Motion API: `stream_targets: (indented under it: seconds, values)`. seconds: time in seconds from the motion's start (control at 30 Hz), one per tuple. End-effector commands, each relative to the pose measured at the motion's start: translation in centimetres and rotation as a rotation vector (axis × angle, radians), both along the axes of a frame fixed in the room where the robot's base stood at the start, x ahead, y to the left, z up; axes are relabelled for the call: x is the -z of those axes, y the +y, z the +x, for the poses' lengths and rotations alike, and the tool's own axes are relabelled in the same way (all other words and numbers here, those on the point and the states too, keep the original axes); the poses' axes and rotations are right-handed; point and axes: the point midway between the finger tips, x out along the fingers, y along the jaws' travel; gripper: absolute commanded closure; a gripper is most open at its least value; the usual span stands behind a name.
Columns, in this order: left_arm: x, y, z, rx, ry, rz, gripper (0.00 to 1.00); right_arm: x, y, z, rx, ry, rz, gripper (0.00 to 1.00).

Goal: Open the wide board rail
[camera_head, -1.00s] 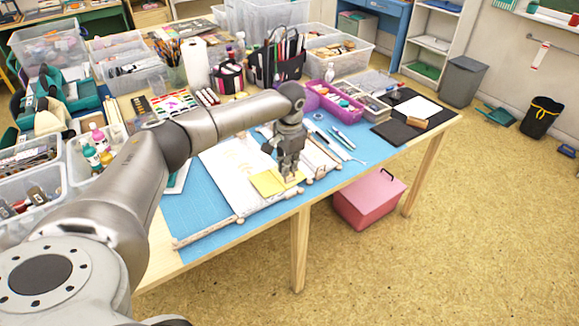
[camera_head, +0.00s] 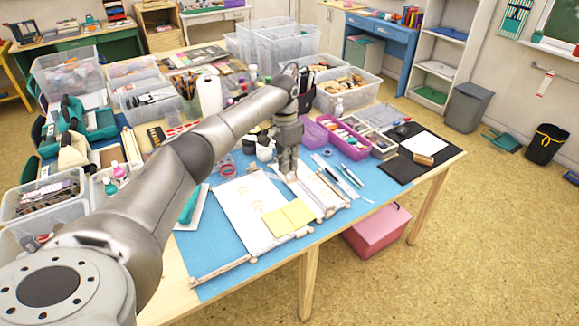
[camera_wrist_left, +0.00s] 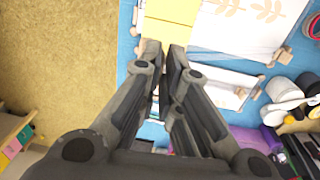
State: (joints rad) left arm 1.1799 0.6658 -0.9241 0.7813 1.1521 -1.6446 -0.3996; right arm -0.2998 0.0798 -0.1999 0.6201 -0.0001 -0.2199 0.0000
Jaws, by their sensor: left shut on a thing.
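A white sheet with pale leaf prints (camera_head: 243,200) lies on a blue mat (camera_head: 215,235), with yellow pads (camera_head: 289,216) at its lower right. The pale wooden wide board rail (camera_head: 306,199) runs along the sheet's right edge. My left gripper (camera_head: 289,176) points down at this rail, beyond the yellow pads. In the left wrist view its fingers (camera_wrist_left: 164,48) are close together beside the yellow pads (camera_wrist_left: 170,14) and the sheet (camera_wrist_left: 235,28). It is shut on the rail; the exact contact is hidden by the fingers. My right gripper is not in view.
Another pale rail (camera_head: 220,271) lies near the table's front edge. Pens (camera_head: 352,174), a purple tray (camera_head: 342,138) and a black board (camera_head: 420,142) are to the right. Clear bins (camera_head: 345,90) crowd the back. A pink box (camera_head: 378,232) is under the table.

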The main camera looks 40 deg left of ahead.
Motion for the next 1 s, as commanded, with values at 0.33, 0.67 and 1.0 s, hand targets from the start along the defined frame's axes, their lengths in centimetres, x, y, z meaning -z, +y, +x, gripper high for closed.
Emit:
stream_targets:
  seconds: [0.33, 0.67, 1.0]
  values:
    - [0.10, 0.61, -0.04, -0.008, -0.001, 0.011, 1.00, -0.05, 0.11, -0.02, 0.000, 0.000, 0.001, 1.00]
    - [0.10, 0.56, -0.08, -0.007, 0.002, 0.009, 0.72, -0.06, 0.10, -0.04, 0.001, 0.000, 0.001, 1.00]
    - [-0.01, 0.35, -0.03, -0.004, 0.001, 0.006, 0.72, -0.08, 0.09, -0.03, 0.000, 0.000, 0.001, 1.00]
